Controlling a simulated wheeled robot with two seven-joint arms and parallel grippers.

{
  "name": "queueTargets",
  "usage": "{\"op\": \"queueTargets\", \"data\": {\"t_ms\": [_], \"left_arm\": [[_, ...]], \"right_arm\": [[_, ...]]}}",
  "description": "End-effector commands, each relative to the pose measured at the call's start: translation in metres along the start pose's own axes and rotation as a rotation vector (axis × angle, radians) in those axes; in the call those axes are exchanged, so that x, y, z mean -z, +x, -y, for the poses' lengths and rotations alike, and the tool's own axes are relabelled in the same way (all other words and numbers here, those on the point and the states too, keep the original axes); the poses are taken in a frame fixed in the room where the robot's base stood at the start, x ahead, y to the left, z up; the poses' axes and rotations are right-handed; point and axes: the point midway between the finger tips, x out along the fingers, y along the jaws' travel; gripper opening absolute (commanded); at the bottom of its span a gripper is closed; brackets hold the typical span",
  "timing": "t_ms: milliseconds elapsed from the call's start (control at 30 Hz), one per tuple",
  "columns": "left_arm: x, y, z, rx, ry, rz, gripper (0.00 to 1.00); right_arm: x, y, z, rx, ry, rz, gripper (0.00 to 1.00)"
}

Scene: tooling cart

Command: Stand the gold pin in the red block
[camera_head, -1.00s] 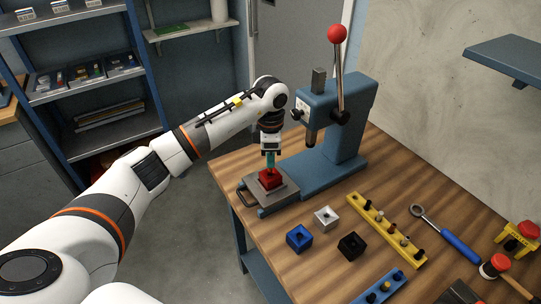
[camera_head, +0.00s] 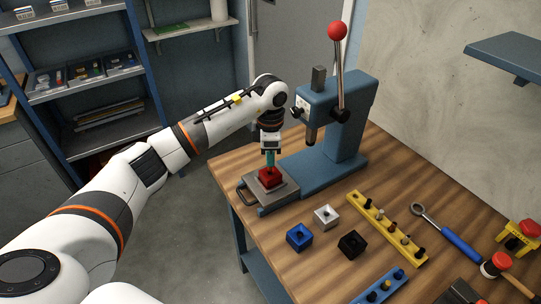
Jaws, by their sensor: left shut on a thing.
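The red block (camera_head: 271,179) sits on the grey plate of the press at the near end of its base. My left gripper (camera_head: 270,166) points straight down over the block, its teal fingertips at the middle of the block's top. It is shut on a thin thing, which looks to be the gold pin; the fingers hide it. I cannot tell how deep the pin is in the block. My right gripper is out of view.
The blue press (camera_head: 330,125) with its red-knobbed lever stands just right of my gripper. Blue (camera_head: 299,238), white (camera_head: 326,217) and black (camera_head: 352,245) blocks lie nearby. A yellow peg rack (camera_head: 374,220), blue peg rack (camera_head: 366,300) and wrench (camera_head: 457,244) are to the right.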

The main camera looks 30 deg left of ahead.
Motion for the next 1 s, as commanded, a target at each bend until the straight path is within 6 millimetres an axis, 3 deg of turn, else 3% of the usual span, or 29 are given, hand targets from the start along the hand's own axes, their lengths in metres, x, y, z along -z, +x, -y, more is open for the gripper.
{"op": "queueTargets", "data": {"t_ms": [1000], "left_arm": [[0.0003,0.0067,0.0002,0.001,-0.001,0.000,0.00]], "right_arm": [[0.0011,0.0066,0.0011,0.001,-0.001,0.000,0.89]]}}
